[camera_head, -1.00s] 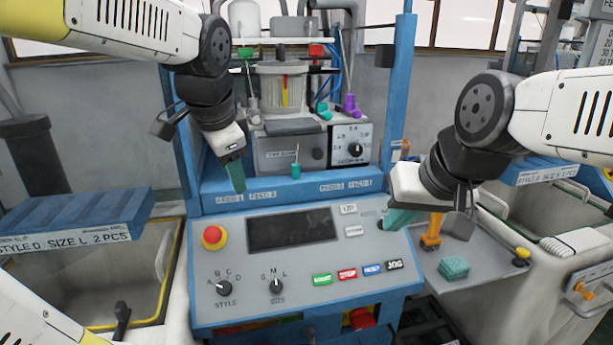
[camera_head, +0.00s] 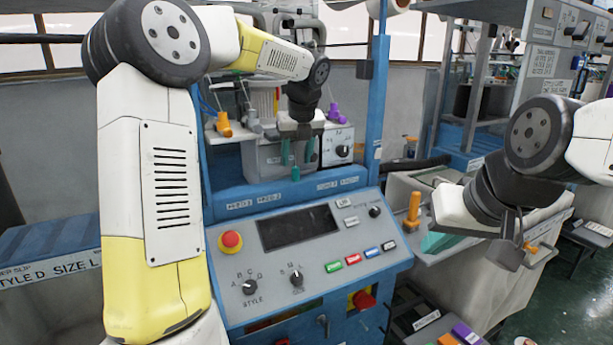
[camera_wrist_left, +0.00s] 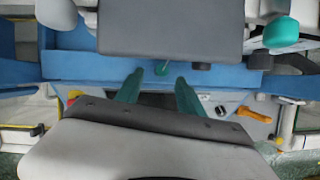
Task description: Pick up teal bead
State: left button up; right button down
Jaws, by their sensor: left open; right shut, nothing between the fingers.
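The teal bead (camera_head: 295,173) is a small teal piece at the blue ledge of the machine, below the grey box. In the left wrist view the teal bead (camera_wrist_left: 162,68) shows small, between and just beyond the fingertips. My left gripper (camera_head: 297,160) has its teal fingers apart, one on each side of the bead; whether they touch it cannot be told. The left wrist view shows the same open gripper (camera_wrist_left: 160,77). My right gripper (camera_head: 434,243) is shut and empty over the side shelf at the right, away from the bead.
The control panel (camera_head: 330,265) with its red stop button (camera_head: 230,241) lies below the ledge. The grey box with a dial (camera_head: 342,151) stands close behind the left gripper. An orange piece (camera_head: 413,208) stands on the side shelf. Blue posts flank the machine.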

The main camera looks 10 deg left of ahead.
aim_at(296, 168)
pick_arm(q)
jog(key=x, duration=0.5)
jog(key=shift+w+d+f, duration=0.1)
jog(key=shift+w+f, duration=0.15)
grip_shut()
